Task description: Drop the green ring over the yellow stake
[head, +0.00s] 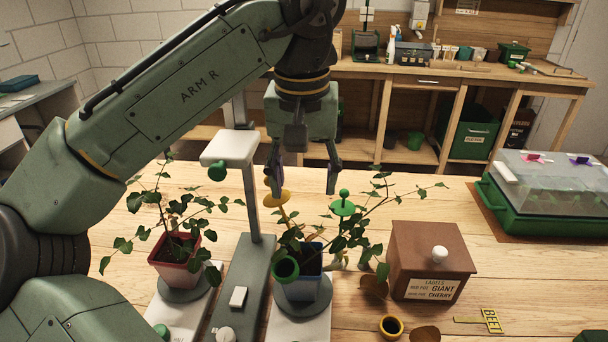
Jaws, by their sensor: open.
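My gripper (303,184) points down with its fingers apart, empty, above the plant in the blue pot. A yellow stake (276,199) with a flat disc and a knob on top rises at the plant's left, close to the left finger. A green-topped stake (343,206) stands at its right, a little beyond the right finger. A round green piece with a dark middle, which looks like the green ring (286,270), shows at the front left of the blue pot (303,289), below my gripper. Leaves hide the lower stakes, and I cannot tell what supports the ring.
A red pot (175,265) with a plant stands left, beside a grey post with a white head (230,148). A brown label box (430,262) and a small yellow cup-like piece (391,326) are right. A clear-lidded green tray (550,190) stands far right. Table before it is mostly free.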

